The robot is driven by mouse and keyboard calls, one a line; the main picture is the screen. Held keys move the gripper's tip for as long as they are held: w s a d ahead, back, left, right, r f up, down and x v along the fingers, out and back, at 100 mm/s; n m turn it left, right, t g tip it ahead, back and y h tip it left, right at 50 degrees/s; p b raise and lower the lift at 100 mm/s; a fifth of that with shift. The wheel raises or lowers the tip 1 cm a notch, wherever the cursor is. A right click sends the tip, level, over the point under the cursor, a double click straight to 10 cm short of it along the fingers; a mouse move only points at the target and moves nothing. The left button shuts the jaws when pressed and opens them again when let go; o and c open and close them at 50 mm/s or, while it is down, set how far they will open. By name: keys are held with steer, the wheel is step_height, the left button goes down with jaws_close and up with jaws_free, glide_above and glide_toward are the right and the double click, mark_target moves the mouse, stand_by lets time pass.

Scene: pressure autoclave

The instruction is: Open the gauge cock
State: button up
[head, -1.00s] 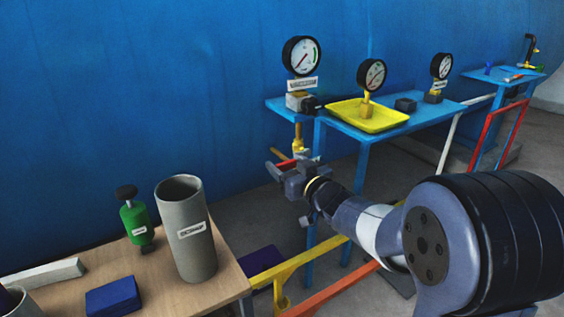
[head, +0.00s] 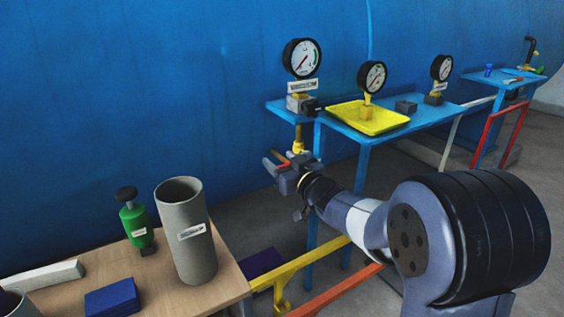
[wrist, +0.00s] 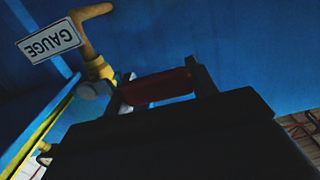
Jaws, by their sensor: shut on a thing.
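The gauge cock has a brass body (head: 299,144) on the pipe below the leftmost gauge. In the wrist view, its brass part (wrist: 100,70) is next to a tag reading GAUGE (wrist: 49,42). Its red lever handle (wrist: 157,86) lies between my fingers and points to the right in that view. My gripper (head: 277,161) is shut on the red handle, just below the blue shelf. It also shows in the wrist view (wrist: 158,85), where its dark body hides the lower part. In the head view, the gripper hides most of the handle.
The leftmost gauge (head: 302,57) stands above the cock. A yellow tray (head: 352,121) and more gauges are on the blue shelf (head: 340,129). Yellow rails (head: 296,268) run below my arm.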

steer(key=c, duration=0.3)
steer(key=shift+c, duration=0.2)
steer(key=shift+r, duration=0.15)
step_height(320, 180, up, 2)
steer(key=m+p, duration=0.2)
steer(key=p, duration=0.2)
steer(key=shift+w+d+p, duration=0.1)
steer(key=shift+d+p, duration=0.05)
steer(key=shift+p, duration=0.2)
steer(key=r+m+p, duration=0.1)
steer(key=p, duration=0.1)
steer(key=m+p, duration=0.1)
steer(key=p, duration=0.1)
steer(key=shift+w+d+r+m, duration=0.2)
steer(key=shift+d+r+m, duration=0.1)
steer(key=shift+r, duration=0.1)
steer(key=m+p, duration=0.1)
steer(key=r+m+p, duration=0.1)
steer(key=p, duration=0.1)
steer(key=d+m+p, duration=0.1)
steer(key=p, duration=0.1)
steer(key=shift+w+d+r, duration=0.1)
steer(key=shift+w+r, duration=0.25)
steer(key=shift+w, duration=0.05)
steer(key=shift+w+d+r+m+p, duration=0.15)
steer(key=shift+w+d+m+p, duration=0.15)
steer(key=shift+m+p, duration=0.45)
steer(key=shift+w+d+r+m+p, duration=0.15)
steer(key=shift+d+m+p, duration=0.2)
steer(key=shift+m+p, duration=0.4)
